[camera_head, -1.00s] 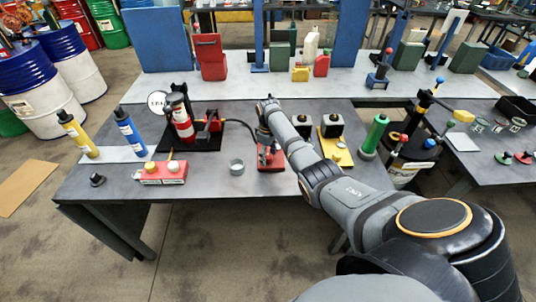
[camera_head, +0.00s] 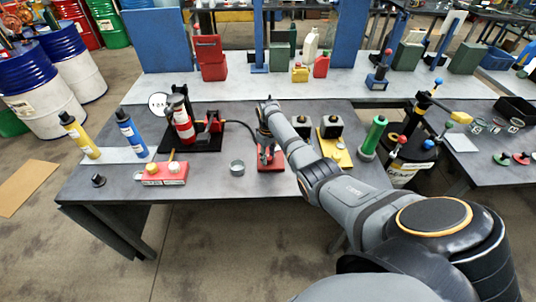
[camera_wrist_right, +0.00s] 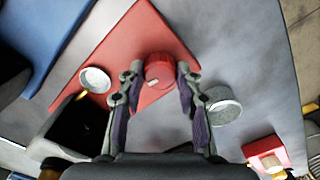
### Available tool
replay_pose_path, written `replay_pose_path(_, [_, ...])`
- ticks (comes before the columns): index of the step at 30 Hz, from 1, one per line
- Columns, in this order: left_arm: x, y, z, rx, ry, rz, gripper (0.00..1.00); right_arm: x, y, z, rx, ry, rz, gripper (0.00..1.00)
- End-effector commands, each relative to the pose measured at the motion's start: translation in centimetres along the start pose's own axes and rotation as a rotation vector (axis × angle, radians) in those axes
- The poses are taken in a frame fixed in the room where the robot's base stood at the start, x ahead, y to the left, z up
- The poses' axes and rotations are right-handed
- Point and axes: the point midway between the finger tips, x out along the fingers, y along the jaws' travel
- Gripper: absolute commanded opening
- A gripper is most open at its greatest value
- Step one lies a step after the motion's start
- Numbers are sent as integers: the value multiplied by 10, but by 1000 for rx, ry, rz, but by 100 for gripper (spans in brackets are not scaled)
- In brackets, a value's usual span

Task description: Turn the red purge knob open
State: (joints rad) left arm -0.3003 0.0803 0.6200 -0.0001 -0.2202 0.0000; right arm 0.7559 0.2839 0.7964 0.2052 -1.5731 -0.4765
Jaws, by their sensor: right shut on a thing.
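The red purge knob (camera_wrist_right: 159,72) stands on a red plate (camera_wrist_right: 135,35) in the right wrist view. My right gripper (camera_wrist_right: 160,78) has one finger on each side of the knob and is shut on it. A pale mark shows on the knob's face. In the head view the red plate (camera_head: 271,158) lies near the table's front edge, under my right gripper (camera_head: 265,140). The knob cannot be made out clearly there. My left gripper is not in view.
A round white gauge (camera_wrist_right: 95,80) is on the plate beside the gripper. A grey metal cup (camera_head: 237,167) and a red box with knobs (camera_head: 163,172) stand to the left. A black stand with a red cylinder (camera_head: 183,125) is farther back. A yellow plate (camera_head: 336,148) lies right.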

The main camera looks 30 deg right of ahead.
Motion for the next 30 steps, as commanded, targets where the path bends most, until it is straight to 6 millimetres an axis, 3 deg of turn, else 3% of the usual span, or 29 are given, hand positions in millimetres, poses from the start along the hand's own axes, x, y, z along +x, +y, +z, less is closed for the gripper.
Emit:
replay_pose_path(9, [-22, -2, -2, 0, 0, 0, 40, -4, -1, 0, 287, 0, -1, 3])
replay_pose_path(30, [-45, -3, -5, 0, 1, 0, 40, -2, 0, -1, 951, 2, 0, 3])
